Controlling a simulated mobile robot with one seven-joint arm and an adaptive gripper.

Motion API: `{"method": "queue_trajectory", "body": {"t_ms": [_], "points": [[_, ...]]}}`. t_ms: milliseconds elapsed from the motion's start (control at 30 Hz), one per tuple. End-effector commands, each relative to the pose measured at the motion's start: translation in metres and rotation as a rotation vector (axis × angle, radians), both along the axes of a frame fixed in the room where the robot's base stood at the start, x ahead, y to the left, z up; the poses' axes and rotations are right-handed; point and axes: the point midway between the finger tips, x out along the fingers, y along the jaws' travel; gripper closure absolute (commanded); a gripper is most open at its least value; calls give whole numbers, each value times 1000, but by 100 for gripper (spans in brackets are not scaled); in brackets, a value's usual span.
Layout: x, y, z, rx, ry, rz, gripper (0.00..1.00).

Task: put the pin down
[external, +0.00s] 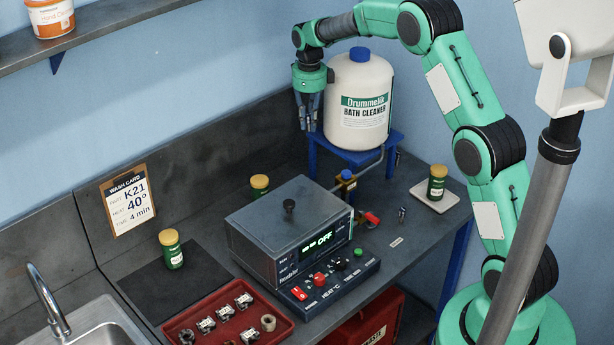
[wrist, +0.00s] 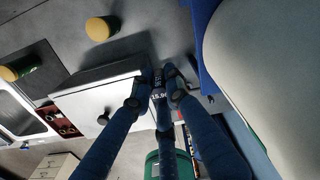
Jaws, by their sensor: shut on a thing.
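My gripper (external: 311,126) hangs with its fingers down just left of the large bottle, high above the back of the bench. In the wrist view my gripper (wrist: 160,88) has its long fingers drawn together at the tips. A small dark piece with pale marks, which looks like the pin (wrist: 158,96), shows between them; the fingers hide most of it. In the external view the held pin is too small to make out. Another small metal pin-like piece (external: 402,215) stands on the bench right of the bath controls.
The white bottle (external: 358,105) stands on a blue stand (external: 373,154) close beside my gripper. A grey bath (external: 290,232) reads OFF and has its lid on. A red tray (external: 277,336) holds several metal parts. Jars stand around; a dark mat (external: 178,288) has free room.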

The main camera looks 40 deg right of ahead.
Motion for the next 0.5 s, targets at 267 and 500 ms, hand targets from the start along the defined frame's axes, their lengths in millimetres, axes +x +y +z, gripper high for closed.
{"method": "queue_trajectory", "body": {"t_ms": [267, 500], "points": [[0, 0, 0, 0, 0, 0, 100], [1, 0, 12, 0, -4, 0, 100]]}}
